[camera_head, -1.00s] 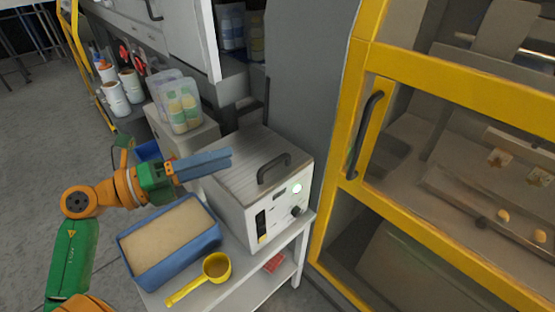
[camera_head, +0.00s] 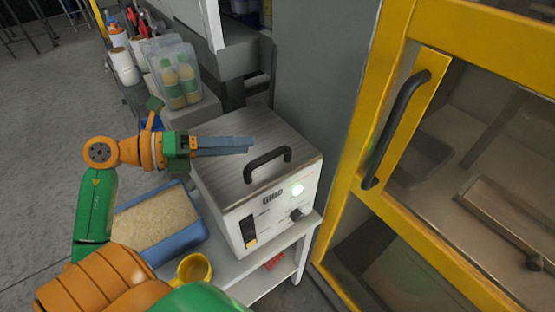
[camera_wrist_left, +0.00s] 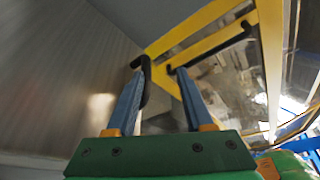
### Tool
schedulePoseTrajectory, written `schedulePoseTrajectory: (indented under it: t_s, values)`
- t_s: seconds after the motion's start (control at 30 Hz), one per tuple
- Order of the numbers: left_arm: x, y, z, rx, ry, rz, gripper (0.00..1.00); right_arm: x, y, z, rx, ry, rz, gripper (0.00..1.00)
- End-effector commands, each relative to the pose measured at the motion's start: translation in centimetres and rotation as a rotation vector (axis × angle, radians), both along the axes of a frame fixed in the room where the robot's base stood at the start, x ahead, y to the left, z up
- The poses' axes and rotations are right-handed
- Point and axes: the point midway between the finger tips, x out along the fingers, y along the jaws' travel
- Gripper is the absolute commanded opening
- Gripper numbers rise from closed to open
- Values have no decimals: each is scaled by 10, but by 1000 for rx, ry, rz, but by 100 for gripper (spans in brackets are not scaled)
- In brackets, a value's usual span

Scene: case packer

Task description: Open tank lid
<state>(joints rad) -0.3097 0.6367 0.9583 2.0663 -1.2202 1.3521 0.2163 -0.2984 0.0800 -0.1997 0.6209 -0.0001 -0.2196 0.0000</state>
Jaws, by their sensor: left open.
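My right gripper is not in view.
A yellow-framed machine door (camera_head: 390,120) with a black handle stands close on the right. A blue bin (camera_head: 185,237) of tan granules and a yellow scoop (camera_head: 195,268) are left of the tank. A clear bottle container (camera_head: 176,75) is behind.

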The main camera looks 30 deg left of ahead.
Motion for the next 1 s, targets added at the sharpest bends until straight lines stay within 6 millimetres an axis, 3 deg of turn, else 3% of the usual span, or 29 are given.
schedulePoseTrajectory:
  t_s: [0.07, 0.23, 0.63, 0.93, 1.0]
  values:
    - [0, 0, -21, 0, 0, 0, 52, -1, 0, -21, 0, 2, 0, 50]
    - [0, 0, -33, 0, 0, 0, 52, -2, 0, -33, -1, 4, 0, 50]
    - [47, -41, -41, -4, 0, -1, 52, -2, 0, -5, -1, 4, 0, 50]
    - [53, -46, -46, -1, -1, -1, 52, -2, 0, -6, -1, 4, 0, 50]
    - [53, -46, -46, 0, 0, 0, 36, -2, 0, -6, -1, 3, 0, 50]
